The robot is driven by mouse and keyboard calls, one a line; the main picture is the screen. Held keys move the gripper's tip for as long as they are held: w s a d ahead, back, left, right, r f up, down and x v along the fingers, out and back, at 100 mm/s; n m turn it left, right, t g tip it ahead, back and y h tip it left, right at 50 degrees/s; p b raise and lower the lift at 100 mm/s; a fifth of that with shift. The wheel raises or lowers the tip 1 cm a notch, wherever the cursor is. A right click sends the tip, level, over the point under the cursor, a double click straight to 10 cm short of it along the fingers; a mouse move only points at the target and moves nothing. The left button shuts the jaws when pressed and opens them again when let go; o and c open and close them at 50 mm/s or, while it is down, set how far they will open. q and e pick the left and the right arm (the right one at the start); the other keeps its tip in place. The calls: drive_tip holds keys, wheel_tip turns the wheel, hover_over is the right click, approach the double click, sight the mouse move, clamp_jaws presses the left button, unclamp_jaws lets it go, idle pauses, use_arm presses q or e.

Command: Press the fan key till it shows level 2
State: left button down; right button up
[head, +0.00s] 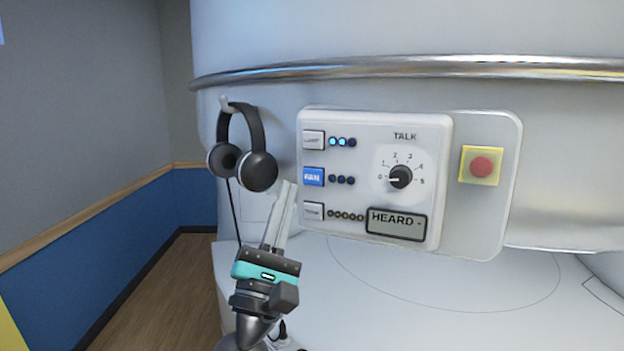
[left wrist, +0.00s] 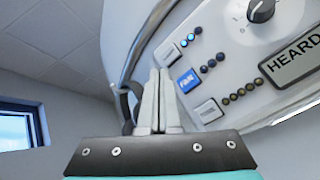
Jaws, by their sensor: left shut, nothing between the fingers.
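The fan key (head: 313,176) is a blue square button labelled FAN on the white control panel (head: 450,225). Its row of lamps (head: 342,180) looks dark, with none lit. In the left wrist view the fan key (left wrist: 188,81) is just right of my fingertips. My left gripper (head: 288,186) is shut and empty, its fingers pointing up, with the tips left of and slightly below the fan key. The tips look apart from the key; the exact gap in depth is hard to tell. My right gripper is not in view.
Above the fan key is the light key (head: 313,140) with two blue lamps lit. Below it is another white key (head: 312,211). A dial (head: 400,177), a HEARD display (head: 396,223) and a red button (head: 481,167) lie to the right. Headphones (head: 257,170) hang close left of my fingers.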

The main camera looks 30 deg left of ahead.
sight(310, 170)
use_arm(q)
drive_tip(key=shift+w+a+b, duration=0.15)
drive_tip(key=shift+w+b, duration=0.1)
drive_tip(key=shift+w, duration=1.05)
drive_tip(key=shift+w+a+b, duration=0.1)
drive_tip(key=shift+w+b, duration=0.15)
drive_tip(key=shift+w, duration=1.05)
drive_tip(key=shift+w, duration=0.4)
drive_tip(key=shift+w+a+b, duration=0.1)
drive_tip(key=shift+w+b, duration=0.2)
drive_tip(key=shift+w, duration=0.15)
idle(0.6)
idle(0.4)
drive_tip(key=shift+s+p, duration=0.3)
drive_tip(key=shift+s, duration=0.6)
